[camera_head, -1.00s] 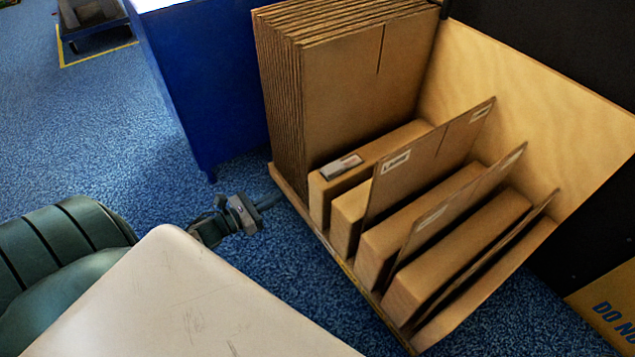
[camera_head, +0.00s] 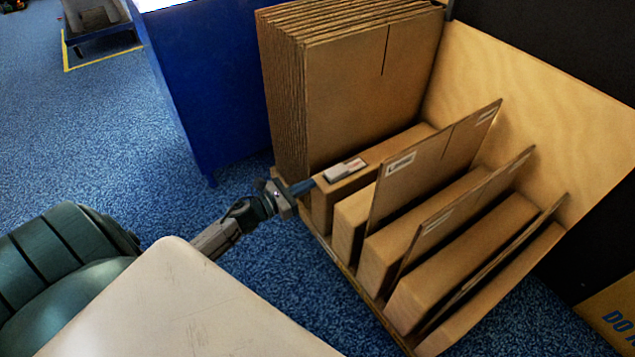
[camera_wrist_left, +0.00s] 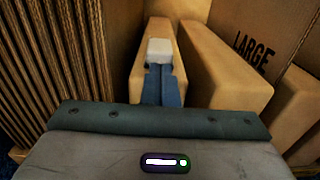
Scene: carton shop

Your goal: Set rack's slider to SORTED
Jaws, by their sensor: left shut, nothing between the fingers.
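The rack (camera_head: 335,258) holds flat cardboard cartons between thick wooden-looking dividers. No SORTED lettering is readable. My right gripper is not in view.
A tall stack of cartons (camera_head: 340,90) stands close to the left of the slider. A carton marked LARGE (camera_wrist_left: 255,50) stands to its right. A blue cabinet (camera_head: 205,80) is behind the gripper at left. Blue floor is open at left.

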